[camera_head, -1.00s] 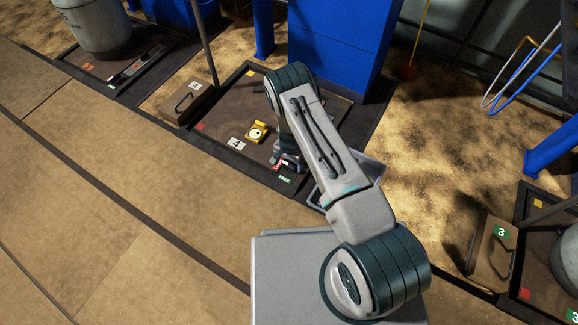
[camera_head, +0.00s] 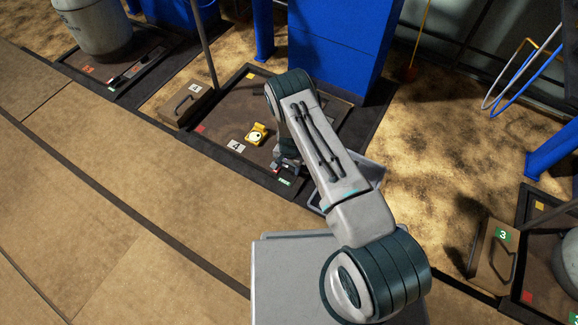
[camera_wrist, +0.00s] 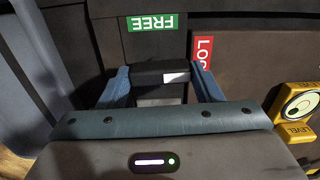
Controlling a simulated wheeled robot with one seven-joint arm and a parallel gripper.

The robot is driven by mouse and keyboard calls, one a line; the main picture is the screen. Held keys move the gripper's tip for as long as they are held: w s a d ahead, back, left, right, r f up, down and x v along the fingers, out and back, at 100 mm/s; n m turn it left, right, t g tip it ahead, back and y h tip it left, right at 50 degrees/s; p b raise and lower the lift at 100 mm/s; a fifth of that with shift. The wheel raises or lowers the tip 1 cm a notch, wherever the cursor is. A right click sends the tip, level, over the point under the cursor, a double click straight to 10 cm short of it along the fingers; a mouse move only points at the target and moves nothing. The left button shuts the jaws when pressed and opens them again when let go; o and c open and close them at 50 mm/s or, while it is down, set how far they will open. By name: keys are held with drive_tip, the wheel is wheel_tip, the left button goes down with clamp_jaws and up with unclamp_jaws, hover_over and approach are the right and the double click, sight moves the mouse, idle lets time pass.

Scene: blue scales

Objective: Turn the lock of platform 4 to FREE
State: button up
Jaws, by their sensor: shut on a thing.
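Platform 4 (camera_head: 215,135) is a dark brown plate with a white "4" label. Its lock is at the near right corner, largely hidden by my arm in the head view. In the wrist view, my gripper (camera_wrist: 163,88) is shut on the black lock handle (camera_wrist: 150,75), a blue-grey finger on each side. The handle carries a white mark. The green FREE label (camera_wrist: 153,22) lies straight beyond the handle, and the red LOCK label (camera_wrist: 203,52) is to its right, partly covered by a finger. The FREE label also shows in the head view (camera_head: 284,181).
A yellow level (camera_head: 257,134) sits on the platform left of my gripper; it also shows in the wrist view (camera_wrist: 298,108). A grey bin (camera_head: 372,170) is right of my arm. A blue column (camera_head: 340,45) stands behind. The floor at left is clear.

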sight(289, 169)
drive_tip(key=n+b, duration=0.1)
drive_tip(key=n, duration=0.7)
drive_tip(key=shift+s+n+b, duration=0.2)
drive_tip(key=shift+n+b, duration=0.2)
drive_tip(key=n, duration=0.4)
drive_tip(key=shift+s+n+b, duration=0.1)
drive_tip(key=shift+n+b, duration=0.2)
drive_tip(key=shift+n, duration=2.2)
drive_tip(key=o, duration=1)
drive_tip(key=shift+d, duration=0.1)
drive_tip(key=shift+r, duration=0.1)
wheel_tip(289, 169, up, 14)
drive_tip(key=p, duration=0.5)
